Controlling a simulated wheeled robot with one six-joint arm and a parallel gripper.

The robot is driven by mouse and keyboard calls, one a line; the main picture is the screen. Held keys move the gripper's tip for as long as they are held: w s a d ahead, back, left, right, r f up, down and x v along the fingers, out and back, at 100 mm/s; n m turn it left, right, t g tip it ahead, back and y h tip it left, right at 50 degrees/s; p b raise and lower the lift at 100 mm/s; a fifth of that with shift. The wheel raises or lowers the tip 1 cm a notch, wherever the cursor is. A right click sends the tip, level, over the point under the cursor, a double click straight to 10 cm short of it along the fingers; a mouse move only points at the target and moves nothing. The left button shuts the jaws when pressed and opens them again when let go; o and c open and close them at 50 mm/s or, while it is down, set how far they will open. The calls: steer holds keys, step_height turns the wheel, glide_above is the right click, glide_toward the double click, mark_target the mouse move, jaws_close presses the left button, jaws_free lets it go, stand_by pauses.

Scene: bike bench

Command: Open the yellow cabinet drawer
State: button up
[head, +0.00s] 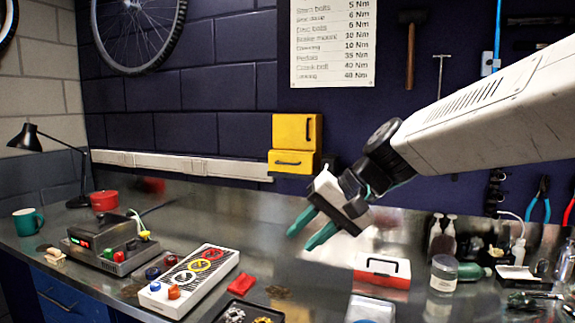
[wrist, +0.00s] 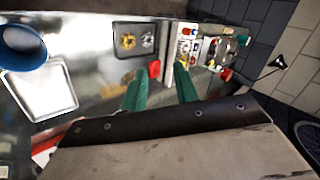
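The fingers also show apart in the wrist view (wrist: 160,70). The cabinet is not in the wrist view.
A white panel with coloured rings (head: 205,265), a red block (head: 241,284) and a dark tray (head: 225,309) lie at front. A red-and-white box (head: 382,270) and jar (head: 443,275) stand right. Bare metal bench lies before the cabinet.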

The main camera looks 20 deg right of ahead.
steer(key=w+d+r+m+t+y, duration=0.1)
steer(key=w+r+m+t+y, duration=0.1)
steer(key=w, duration=0.8)
steer(key=w+d+r+m+t+y, duration=0.1)
steer(key=w+r+m+t, duration=0.2)
steer(key=w, duration=0.7)
steer(key=m+t+h, duration=0.1)
steer(key=m+t, duration=0.4)
steer(key=m, duration=0.1)
glide_toward(287, 164)
steer(key=x, duration=1)
steer(key=shift+w+a, duration=0.35)
steer(key=shift+w, duration=0.2)
jaws_close()
steer(key=shift+d, duration=0.1)
